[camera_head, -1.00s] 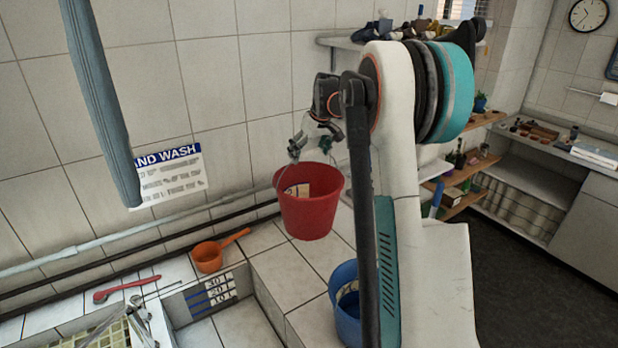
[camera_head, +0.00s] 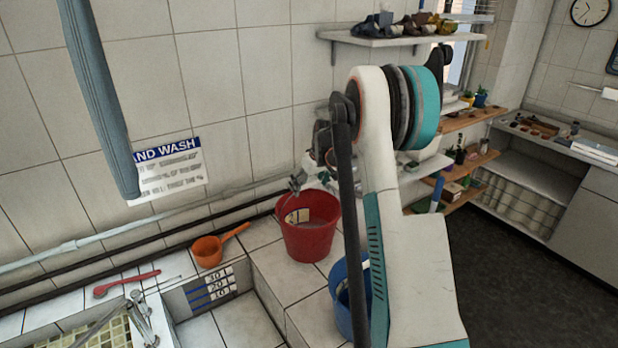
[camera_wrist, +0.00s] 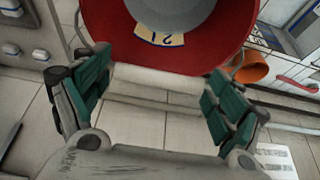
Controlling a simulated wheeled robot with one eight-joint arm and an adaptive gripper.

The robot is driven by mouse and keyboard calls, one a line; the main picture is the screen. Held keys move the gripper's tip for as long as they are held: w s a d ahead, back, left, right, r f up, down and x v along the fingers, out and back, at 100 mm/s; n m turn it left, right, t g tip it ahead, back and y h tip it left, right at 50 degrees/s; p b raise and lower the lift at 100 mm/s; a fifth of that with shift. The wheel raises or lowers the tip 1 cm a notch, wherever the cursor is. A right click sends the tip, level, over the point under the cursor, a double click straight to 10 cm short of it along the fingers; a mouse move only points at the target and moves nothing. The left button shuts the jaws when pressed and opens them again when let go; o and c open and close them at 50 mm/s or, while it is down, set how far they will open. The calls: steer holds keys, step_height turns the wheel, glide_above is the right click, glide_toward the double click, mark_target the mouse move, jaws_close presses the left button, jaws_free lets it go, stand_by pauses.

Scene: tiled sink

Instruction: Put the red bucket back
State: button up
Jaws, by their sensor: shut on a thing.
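The red bucket (camera_head: 312,240) hangs upright or stands at the tiled ledge, right of the orange dipper; I cannot tell whether its base touches the tiles. My gripper (camera_head: 311,183) is above the bucket's rim. In the wrist view, my gripper's green-padded fingers (camera_wrist: 155,98) are on either side of a white handle grip (camera_wrist: 155,84), shut on it. The bucket (camera_wrist: 200,58) fills the top of that view, with a yellow label inside. Part of the handle wire is hidden.
A blue bucket (camera_head: 342,300) stands close in front, partly hidden by my arm. The orange dipper (camera_head: 208,251) and a red brush-like tool (camera_head: 125,283) lie on the ledge to the left. Pipes (camera_head: 100,240) run along the wall behind. A shelf (camera_head: 400,38) is above.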

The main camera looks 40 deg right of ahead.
steer(key=shift+f, duration=2.15)
steer(key=o, duration=1.9)
steer(key=shift+f, duration=0.1)
steer(key=shift+s+a, duration=0.1)
steer(key=v, duration=1.2)
